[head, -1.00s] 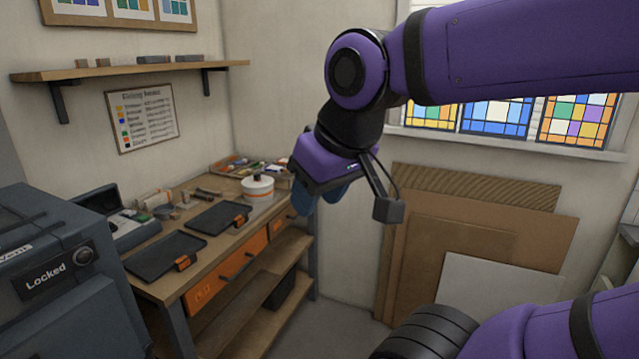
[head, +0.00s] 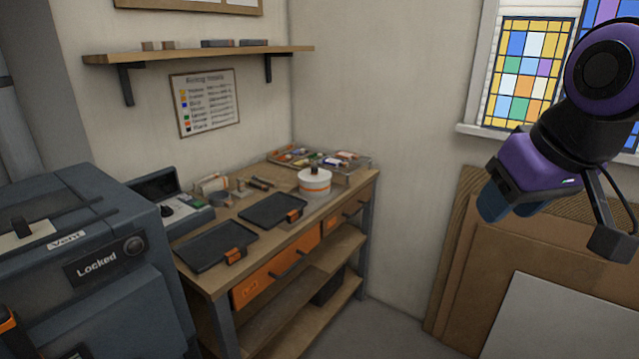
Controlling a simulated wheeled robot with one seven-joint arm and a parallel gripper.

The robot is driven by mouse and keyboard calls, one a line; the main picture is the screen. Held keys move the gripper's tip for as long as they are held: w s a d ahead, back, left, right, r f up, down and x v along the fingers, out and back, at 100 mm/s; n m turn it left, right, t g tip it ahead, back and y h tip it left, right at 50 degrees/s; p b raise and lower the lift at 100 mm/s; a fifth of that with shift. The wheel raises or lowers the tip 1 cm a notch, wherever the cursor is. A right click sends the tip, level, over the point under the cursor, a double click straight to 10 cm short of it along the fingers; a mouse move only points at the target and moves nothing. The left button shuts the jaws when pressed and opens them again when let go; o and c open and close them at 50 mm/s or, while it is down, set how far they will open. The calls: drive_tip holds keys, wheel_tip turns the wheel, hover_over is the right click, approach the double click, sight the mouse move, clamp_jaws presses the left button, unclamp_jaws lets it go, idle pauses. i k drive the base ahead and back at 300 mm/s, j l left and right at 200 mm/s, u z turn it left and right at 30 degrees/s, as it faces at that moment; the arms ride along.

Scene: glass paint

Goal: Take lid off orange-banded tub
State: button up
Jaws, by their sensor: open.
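The orange-banded tub (head: 316,187) is white and round with an orange band. It stands upright near the right end of the workbench. Its white lid (head: 314,174) with a dark knob is on top. My gripper (head: 503,210) is in the air at the right, well apart from the tub and in front of the leaning boards. Its blue fingers point down and it holds nothing that I can see.
The workbench (head: 215,285) carries two black trays (head: 215,246) (head: 271,210) with orange handles in front of the tub. A rack of small coloured items (head: 330,160) stands behind it. A grey kiln marked Locked (head: 105,265) is at the left. Boards (head: 545,310) lean on the wall.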

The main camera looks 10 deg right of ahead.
sight(314, 174)
drive_tip(key=i+l+u, duration=0.15)
drive_tip(key=i+l, duration=0.2)
drive_tip(key=i+l+u, duration=0.2)
drive_tip(key=i+l, duration=0.2)
drive_tip(key=i+l+u, duration=0.15)
drive_tip(key=i+l, duration=0.25)
drive_tip(key=i+l+u, duration=0.15)
drive_tip(key=i+l, duration=0.2)
drive_tip(key=l, duration=0.15)
drive_tip(key=i+l+u, duration=0.15)
drive_tip(key=i+l, duration=0.15)
drive_tip(key=l, duration=0.25)
